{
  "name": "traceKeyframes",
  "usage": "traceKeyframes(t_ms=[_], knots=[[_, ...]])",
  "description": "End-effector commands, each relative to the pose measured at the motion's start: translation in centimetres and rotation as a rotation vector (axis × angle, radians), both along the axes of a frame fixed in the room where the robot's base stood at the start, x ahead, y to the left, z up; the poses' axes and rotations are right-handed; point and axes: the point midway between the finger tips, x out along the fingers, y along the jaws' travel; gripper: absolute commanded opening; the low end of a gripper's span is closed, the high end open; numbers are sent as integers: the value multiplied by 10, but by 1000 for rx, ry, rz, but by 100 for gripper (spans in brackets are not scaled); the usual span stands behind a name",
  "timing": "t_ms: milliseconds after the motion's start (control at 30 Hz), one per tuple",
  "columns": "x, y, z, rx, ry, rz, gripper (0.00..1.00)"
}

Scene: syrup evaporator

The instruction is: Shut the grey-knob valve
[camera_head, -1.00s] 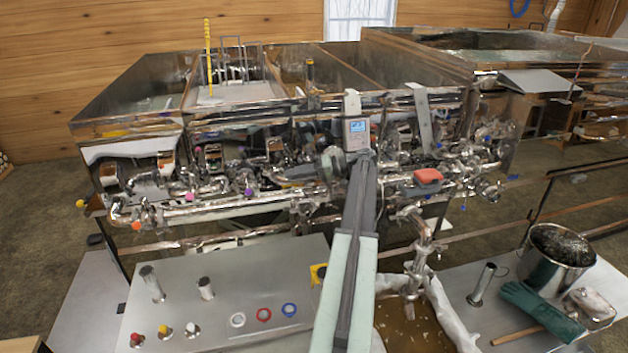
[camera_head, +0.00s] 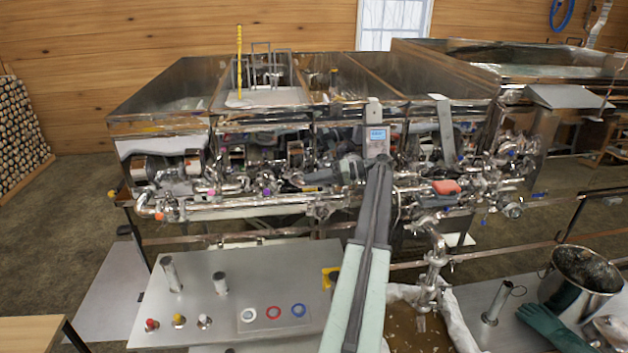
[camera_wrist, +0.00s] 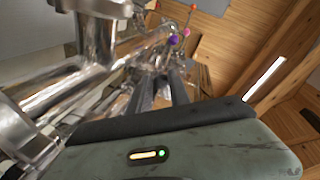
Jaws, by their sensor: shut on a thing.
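My gripper (camera_head: 296,180) reaches left from my wrist into the pipework along the evaporator's front. In the wrist view its two dark fingers (camera_wrist: 161,76) point away, close together, at a narrow part among shiny steel pipes. They are shut on what seems to be the grey knob of the valve. The knob itself is hidden between the fingertips, and I cannot make out the valve's handle angle. A purple knob (camera_wrist: 173,40) shows just beyond the fingertips; a purple knob also shows left of my gripper in the head view (camera_head: 266,190).
A thick steel pipe (camera_wrist: 60,92) runs close on the left of my gripper in the wrist view. The evaporator pans (camera_head: 175,85) rise behind the pipework. A steel table (camera_head: 245,285) stands in front, with a bucket (camera_head: 580,280) at right.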

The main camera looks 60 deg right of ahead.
Motion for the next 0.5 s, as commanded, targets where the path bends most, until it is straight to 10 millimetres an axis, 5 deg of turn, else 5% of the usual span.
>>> traceKeyframes(t_ms=[500], knots=[[-6, -8, 3, 1, -10, -21, 0]])
